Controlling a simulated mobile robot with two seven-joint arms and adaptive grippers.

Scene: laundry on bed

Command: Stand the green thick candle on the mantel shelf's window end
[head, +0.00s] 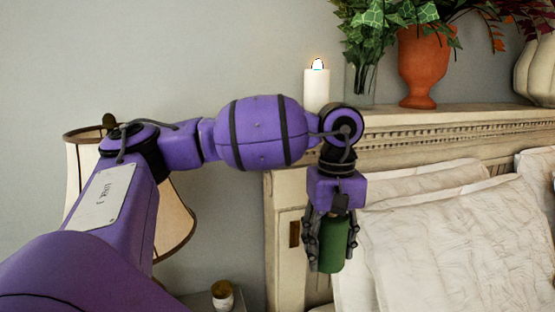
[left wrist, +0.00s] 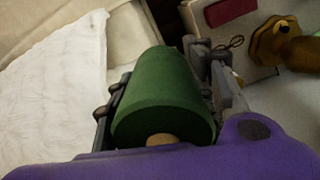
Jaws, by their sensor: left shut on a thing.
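The green thick candle (head: 333,243) is held upright in my left gripper (head: 330,250), below the level of the mantel shelf (head: 450,119) and in front of its left end. In the left wrist view the green candle (left wrist: 165,95) fills the space between the dark fingers of the left gripper (left wrist: 165,100), which are shut on it. The shelf tops a carved cream frame behind the pillows. No window shows, so I cannot tell which end is the window end. My right gripper is in neither view.
A lit white candle (head: 316,86) stands at the shelf's left end. A glass vase (head: 361,84) of ivy, a terracotta urn (head: 424,65) and a cream vase (head: 540,70) stand rightward. Pillows (head: 450,240) lie below. A lamp (head: 172,225) and small jar (head: 222,295) are left.

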